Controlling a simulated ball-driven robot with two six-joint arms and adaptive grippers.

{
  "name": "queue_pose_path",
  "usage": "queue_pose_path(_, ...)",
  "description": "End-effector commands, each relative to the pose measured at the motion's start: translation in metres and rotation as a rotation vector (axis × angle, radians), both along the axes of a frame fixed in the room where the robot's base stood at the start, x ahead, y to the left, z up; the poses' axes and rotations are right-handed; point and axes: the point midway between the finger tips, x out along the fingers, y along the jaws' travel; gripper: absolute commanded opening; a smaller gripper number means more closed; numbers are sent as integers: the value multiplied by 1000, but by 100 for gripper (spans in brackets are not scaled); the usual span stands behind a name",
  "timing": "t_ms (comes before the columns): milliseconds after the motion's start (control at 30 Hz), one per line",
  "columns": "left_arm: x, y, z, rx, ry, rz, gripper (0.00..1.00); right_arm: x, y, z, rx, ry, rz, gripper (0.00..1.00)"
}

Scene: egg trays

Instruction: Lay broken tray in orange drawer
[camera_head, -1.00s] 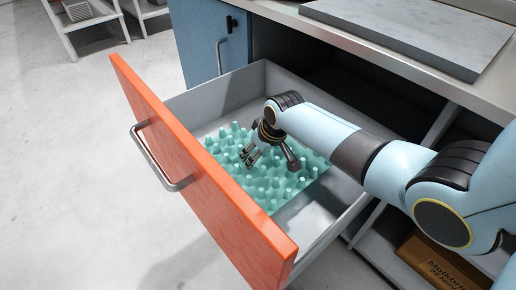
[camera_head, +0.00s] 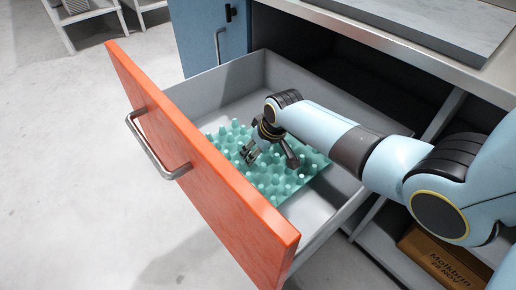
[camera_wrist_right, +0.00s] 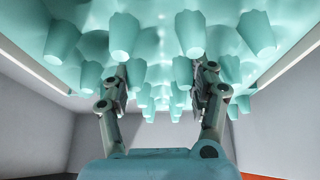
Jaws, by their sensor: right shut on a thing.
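The broken tray is a teal egg tray (camera_head: 262,180) with rows of upright pegs. In the head view it lies level within the walls of the open orange drawer (camera_head: 200,175). Whether it touches the drawer floor cannot be told. My right gripper (camera_head: 270,160) reaches down onto the tray's middle and is shut on one of its pegs. In the right wrist view the tray (camera_wrist_right: 160,25) fills the top of the picture, with the gripper's two fingers (camera_wrist_right: 158,85) on either side of a peg. My left gripper is not in view.
The drawer has grey side walls and a metal handle on its orange front. A steel worktop with a grey slab (camera_head: 430,20) stands above and behind. A cardboard box (camera_head: 445,258) sits on a lower shelf at right. Bare floor lies left of the drawer.

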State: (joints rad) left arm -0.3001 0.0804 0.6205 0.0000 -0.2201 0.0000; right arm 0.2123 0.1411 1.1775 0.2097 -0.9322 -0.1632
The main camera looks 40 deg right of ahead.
Motion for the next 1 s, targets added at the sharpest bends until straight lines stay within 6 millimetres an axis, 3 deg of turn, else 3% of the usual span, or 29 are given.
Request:
queue_pose_path(500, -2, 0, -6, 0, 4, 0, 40, 0, 0, -9, 0, -1, 0, 12)
queue_pose_path(533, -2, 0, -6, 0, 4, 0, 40, 0, 0, -9, 0, -1, 0, 61)
queue_pose_path(733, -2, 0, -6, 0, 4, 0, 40, 0, 0, -9, 0, 0, 0, 87)
queue_pose_path(1000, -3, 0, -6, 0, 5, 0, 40, -1, 0, -10, 0, 1, 0, 87)
